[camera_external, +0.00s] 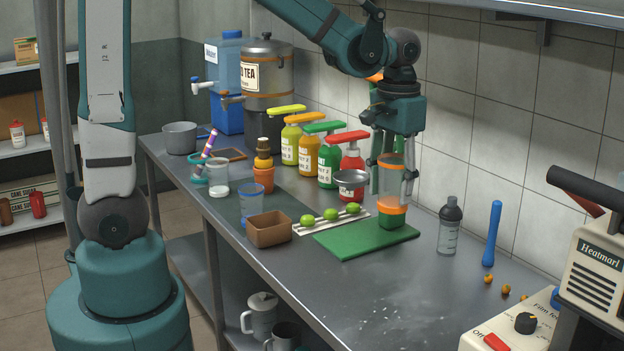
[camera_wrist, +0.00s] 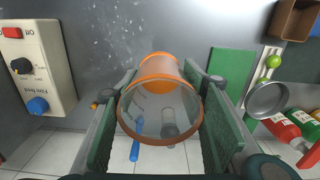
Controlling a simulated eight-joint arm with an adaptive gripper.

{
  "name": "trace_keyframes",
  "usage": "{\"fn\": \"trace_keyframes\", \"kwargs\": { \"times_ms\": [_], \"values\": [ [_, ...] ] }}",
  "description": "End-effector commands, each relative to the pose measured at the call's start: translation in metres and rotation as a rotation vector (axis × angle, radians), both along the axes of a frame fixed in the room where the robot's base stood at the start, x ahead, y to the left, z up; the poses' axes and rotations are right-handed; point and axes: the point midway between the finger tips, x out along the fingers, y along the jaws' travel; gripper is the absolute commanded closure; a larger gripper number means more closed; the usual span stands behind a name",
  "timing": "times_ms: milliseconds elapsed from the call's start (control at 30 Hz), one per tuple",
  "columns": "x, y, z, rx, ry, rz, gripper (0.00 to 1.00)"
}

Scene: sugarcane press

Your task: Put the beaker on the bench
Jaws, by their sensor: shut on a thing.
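My gripper (camera_external: 391,190) points down and is shut on the beaker, a clear cup with orange bands (camera_external: 392,178). In the wrist view the beaker (camera_wrist: 160,108) sits upright between the two green finger pads, with its orange rim towards the camera and its orange base beyond. In the external view the beaker overlaps the far right part of the green board (camera_external: 365,238). A short green part shows just below the beaker; I cannot tell what it belongs to. The grey metal bench (camera_external: 370,290) lies below; any gap under the beaker is unclear.
Several limes (camera_external: 331,214) lie on a white rack beside the board. Coloured pump bottles (camera_external: 328,160) stand behind. A grey shaker bottle (camera_external: 449,228) and blue stick (camera_external: 492,234) stand to the right. A film sealer (camera_external: 515,325) is at the front right. The front middle bench is clear.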

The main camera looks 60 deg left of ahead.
Motion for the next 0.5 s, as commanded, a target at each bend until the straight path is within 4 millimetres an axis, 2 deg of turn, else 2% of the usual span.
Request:
{"fn": "trace_keyframes", "kwargs": {
  "times_ms": [100,500],
  "values": [
    [-0.01,-0.025,0.0,0.0,0.0,-0.051,0.72],
    [-0.046,-0.098,-0.001,0.0,0.0,-0.207,0.72]
  ]
}}
